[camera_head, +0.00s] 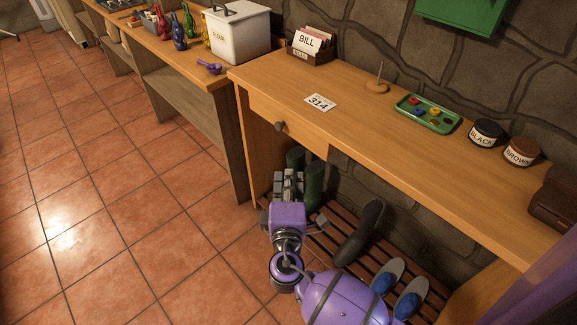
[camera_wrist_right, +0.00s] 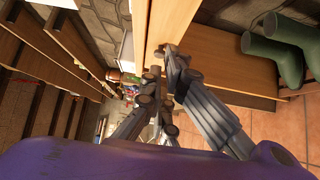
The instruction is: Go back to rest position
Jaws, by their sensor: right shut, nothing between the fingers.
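My right gripper (camera_head: 289,184) is in front of the wooden desk (camera_head: 345,88), low beside the green boots (camera_head: 313,186). Its fingers are shut and empty. In the right wrist view the fingers (camera_wrist_right: 163,78) come together in front of the desk's wooden side and drawer area. A dark round drawer knob (camera_head: 280,126) shows above the gripper in the head view; the gripper appears apart from it. My left gripper is not in view.
The desk bears a 314 card (camera_head: 320,102), a BILL box (camera_head: 308,50), a green tray (camera_head: 429,113) and two labelled jars. A slatted rack (camera_head: 335,232) below holds boots and other footwear. Open tiled floor (camera_head: 90,200) lies to the left.

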